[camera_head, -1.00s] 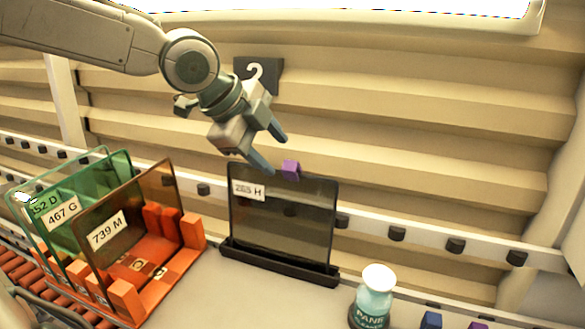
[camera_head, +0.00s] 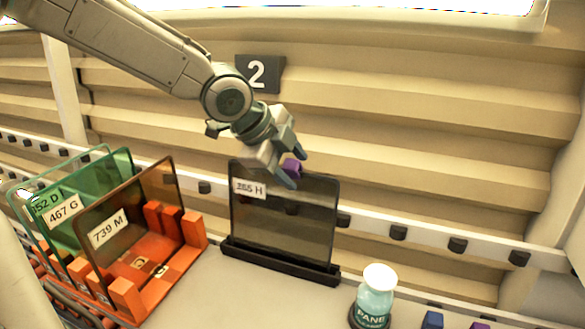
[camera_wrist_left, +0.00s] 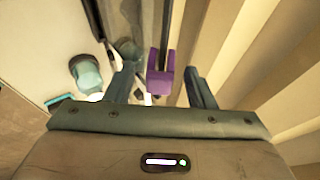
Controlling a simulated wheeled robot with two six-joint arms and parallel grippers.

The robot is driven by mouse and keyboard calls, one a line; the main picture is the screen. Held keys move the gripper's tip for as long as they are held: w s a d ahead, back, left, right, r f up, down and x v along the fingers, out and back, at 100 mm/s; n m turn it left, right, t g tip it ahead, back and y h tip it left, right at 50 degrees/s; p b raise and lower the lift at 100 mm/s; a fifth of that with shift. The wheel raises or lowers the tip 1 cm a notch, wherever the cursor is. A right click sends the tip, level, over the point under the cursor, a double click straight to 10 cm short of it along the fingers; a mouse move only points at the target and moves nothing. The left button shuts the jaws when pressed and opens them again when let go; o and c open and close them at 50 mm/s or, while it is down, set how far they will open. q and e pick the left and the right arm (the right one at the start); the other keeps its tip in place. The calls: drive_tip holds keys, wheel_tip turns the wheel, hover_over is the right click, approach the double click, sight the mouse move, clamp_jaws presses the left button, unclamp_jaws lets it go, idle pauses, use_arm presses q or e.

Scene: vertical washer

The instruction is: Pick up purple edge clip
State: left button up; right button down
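The purple edge clip (camera_head: 291,166) sits on the top edge of a dark upright pane (camera_head: 283,222) labelled H, which stands in a black holder (camera_head: 280,262). My left gripper (camera_head: 296,168) is at the pane's top edge, with its two blue-grey fingers on either side of the clip. In the left wrist view the purple clip (camera_wrist_left: 160,74) lies between the open fingers, with gaps visible on both sides. My right gripper is not in view.
An orange rack (camera_head: 165,265) holding a brown pane and green panes stands at the left. A teal bottle (camera_head: 374,297) stands right of the holder. Blue (camera_head: 432,320) and purple (camera_head: 480,325) pieces lie at the lower right. A ribbed wall is behind.

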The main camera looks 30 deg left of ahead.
use_arm(q)
clamp_jaws()
